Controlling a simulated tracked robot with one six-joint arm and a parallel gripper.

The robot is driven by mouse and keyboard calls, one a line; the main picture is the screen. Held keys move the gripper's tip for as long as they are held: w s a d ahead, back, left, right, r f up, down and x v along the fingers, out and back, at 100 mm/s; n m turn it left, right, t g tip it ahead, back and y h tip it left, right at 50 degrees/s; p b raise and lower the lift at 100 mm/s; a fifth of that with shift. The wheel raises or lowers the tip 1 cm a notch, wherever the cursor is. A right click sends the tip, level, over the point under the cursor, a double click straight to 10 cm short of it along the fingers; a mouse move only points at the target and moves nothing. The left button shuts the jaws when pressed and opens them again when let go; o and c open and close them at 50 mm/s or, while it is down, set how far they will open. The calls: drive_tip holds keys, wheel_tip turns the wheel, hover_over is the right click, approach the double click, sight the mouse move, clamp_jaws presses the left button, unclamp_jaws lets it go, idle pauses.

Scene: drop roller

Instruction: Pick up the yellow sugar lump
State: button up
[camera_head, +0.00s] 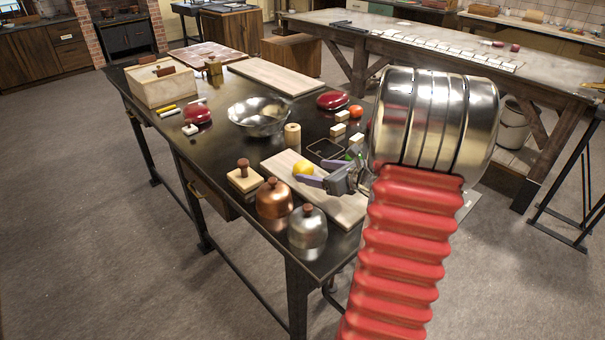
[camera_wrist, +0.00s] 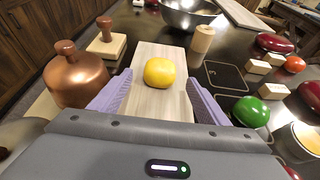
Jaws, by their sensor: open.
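A yellow rounded lump (camera_head: 302,168) lies on a pale wooden board (camera_head: 343,208) near the front of the dark table. It is smooth and looks more like a small fruit than a cube. It also shows in the wrist view (camera_wrist: 159,72), centred between the tips of two purple fingers. My gripper (camera_wrist: 158,84) is open, one finger on each side of the lump, with gaps visible. In the head view my gripper (camera_head: 306,172) reaches in from the right, fingertips at the lump. Whether the fingers are at its height I cannot tell.
A copper dome (camera_wrist: 75,78) and a steel dome (camera_head: 307,228) stand near the front. A wooden block with a knob (camera_wrist: 106,38) is left of the board. A green round thing (camera_wrist: 251,111) lies right. A wooden spool (camera_wrist: 202,40) and steel bowl (camera_head: 258,116) stand behind.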

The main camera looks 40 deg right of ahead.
sight(309, 170)
drive_tip(key=shift+x, duration=2.35)
drive_tip(key=shift+f, duration=0.1)
drive_tip(key=shift+s, duration=0.1)
drive_tip(key=shift+c, duration=0.4)
drive_tip(key=c, duration=1.1)
wheel_tip(309, 170, up, 10)
drive_tip(key=shift+r, duration=0.1)
